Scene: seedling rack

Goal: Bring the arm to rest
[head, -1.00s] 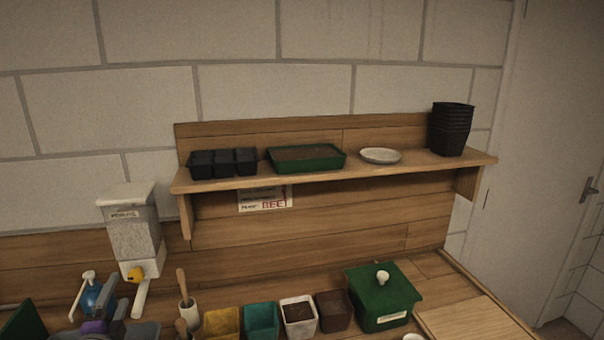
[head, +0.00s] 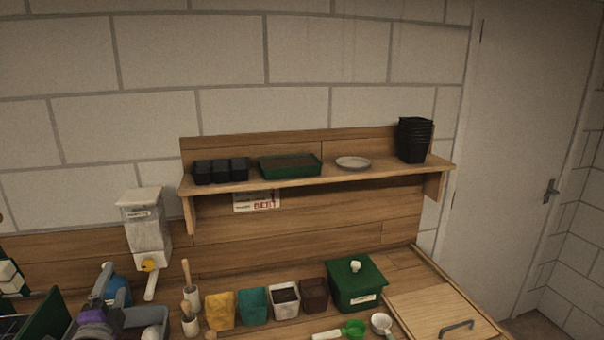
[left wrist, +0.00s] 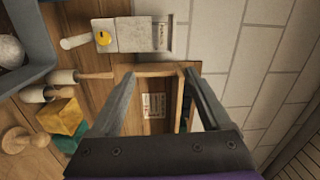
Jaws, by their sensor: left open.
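My left gripper (head: 103,287) shows at the lower left of the head view, with a purple part on its wrist. In the left wrist view its two grey fingers stand apart with nothing between them (left wrist: 158,78). Past the fingers are the wooden back board, the label (left wrist: 153,105) and the block wall. The gripper appears apart from the bench things. My right gripper is in neither view.
A white dispenser (head: 147,235) and a blue bottle (head: 117,288) are near the left gripper. Several small pots and a green lidded box (head: 357,285) line the bench. A shelf (head: 330,178) holds trays, a saucer (head: 353,163) and stacked black pots (head: 413,140).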

